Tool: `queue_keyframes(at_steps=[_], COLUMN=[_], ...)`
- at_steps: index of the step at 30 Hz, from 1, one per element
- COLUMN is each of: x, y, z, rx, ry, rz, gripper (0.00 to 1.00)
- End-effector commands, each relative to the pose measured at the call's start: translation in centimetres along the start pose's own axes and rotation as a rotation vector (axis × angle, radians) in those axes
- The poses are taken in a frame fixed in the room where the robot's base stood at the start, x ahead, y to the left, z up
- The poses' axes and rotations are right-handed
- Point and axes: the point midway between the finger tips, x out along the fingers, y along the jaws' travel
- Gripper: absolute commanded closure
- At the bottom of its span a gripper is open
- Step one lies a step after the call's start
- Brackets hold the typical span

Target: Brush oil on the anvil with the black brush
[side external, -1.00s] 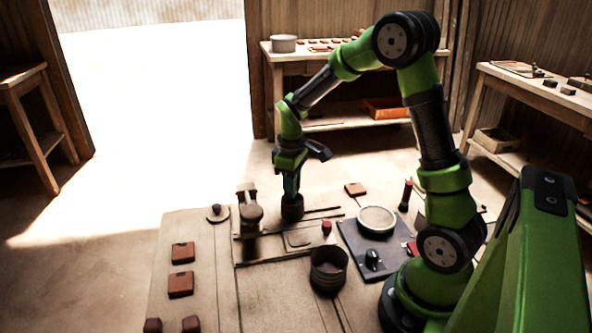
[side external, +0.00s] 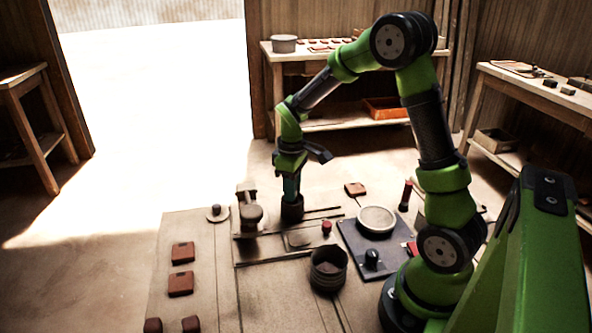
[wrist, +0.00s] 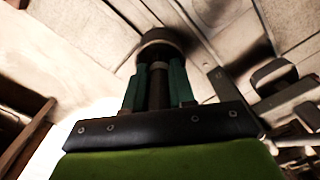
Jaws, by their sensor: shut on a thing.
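My gripper (side external: 291,188) points down over the far side of the work board. In the wrist view its two teal fingers (wrist: 158,88) are shut on the dark upright handle of the black brush (wrist: 158,92). The brush's lower end is hidden at a round dark brown cup (side external: 292,209), which shows below the fingers in the wrist view (wrist: 160,38). I cannot tell how deep the brush sits in it. The press (side external: 250,216) stands just left of the cup. A flat plate (side external: 299,239) lies between rails; I cannot tell for certain which part is the anvil.
A dark ribbed bucket (side external: 328,272) stands in front. A pale round dish (side external: 376,220) and a black knob (side external: 371,259) are on a dark mat (side external: 352,240). A red knob (side external: 326,228) is near the plate. Several red-brown tiles (side external: 181,285) lie at left.

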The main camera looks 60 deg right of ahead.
Motion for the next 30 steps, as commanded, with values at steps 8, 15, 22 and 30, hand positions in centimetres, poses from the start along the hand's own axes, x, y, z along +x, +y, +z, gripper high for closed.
queue_keyframes(at_steps=[8, 15, 22, 30], x=[0.38, 0.42, 0.48, 0.59], y=[-0.01, -0.01, 0.00, 0.00], z=[0.02, 0.01, 0.01, 0.01], rx=[0.000, 0.000, 0.000, -0.001], ry=[-0.001, -0.001, -0.001, -0.001], rz=[-0.001, 0.000, 0.000, 0.000], gripper=[1.00, 1.00, 1.00, 1.00])
